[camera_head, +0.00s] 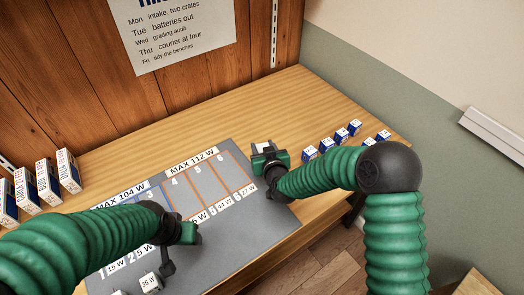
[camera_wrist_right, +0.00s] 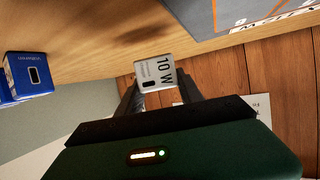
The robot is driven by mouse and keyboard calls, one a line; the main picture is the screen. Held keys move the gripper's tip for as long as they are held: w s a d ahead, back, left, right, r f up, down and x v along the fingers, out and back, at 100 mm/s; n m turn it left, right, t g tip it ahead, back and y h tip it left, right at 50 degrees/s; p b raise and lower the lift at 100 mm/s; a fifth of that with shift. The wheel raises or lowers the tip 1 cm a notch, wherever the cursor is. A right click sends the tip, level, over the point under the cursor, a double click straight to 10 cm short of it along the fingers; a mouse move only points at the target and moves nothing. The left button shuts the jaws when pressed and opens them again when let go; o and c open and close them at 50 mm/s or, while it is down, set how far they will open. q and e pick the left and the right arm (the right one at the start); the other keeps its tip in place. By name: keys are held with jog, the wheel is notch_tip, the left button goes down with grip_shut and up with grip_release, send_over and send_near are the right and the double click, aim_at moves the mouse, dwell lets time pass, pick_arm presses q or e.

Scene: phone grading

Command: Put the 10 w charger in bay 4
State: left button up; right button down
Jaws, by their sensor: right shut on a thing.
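The 10 W charger is a small pale grey block, held between the fingertips in the right wrist view (camera_wrist_right: 157,75), its "10 W" print facing the camera. My right gripper (camera_wrist_right: 155,88) is shut on it. In the head view the charger (camera_head: 263,146) shows as a pale top at my right gripper (camera_head: 266,155), beyond the right edge of the grey mat (camera_head: 238,258). Bay 4 (camera_head: 181,194) is an orange-outlined strip under the "MAX 112 W" label; its visible part is bare. My left gripper (camera_head: 176,250) is low over the mat's front; its fingers are partly hidden.
Blue and white boxes (camera_head: 341,136) stand right of my right gripper. Taller cartons (camera_head: 68,171) stand at the far left. A white "36 W" block (camera_head: 150,283) is at the mat's front, near my left gripper. The wooden bench (camera_head: 215,115) is clear behind the mat.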

jog(key=s+d, duration=0.1)
jog(key=s, duration=0.4)
jog(key=s+d, duration=0.1)
jog(key=s, duration=0.4)
jog(key=s+d+r, duration=0.1)
jog(key=s, duration=0.4)
jog(key=shift+s+r, duration=0.1)
pick_arm(q)
jog(key=shift+r, duration=0.25)
pick_arm(e)
jog(key=shift+d+m+h, duration=0.3)
jog(key=d+m+h+p, duration=0.4)
jog(key=d+m+h, duration=0.1)
jog(key=d+h, duration=0.1)
jog(key=shift+s+d, duration=0.15)
jog(key=shift+d, duration=0.2)
pick_arm(q)
jog(key=w+p+v, duration=0.1)
jog(key=p+v, duration=0.2)
jog(key=v, duration=0.3)
jog(key=shift+r, duration=0.4)
pick_arm(e)
jog(key=s+d+m+g+h, duration=0.4)
jog(key=s+d+m+h, duration=0.3)
jog(key=s+d, duration=0.1)
jog(key=shift+f+g, duration=0.2)
jog(key=shift+g, duration=0.2)
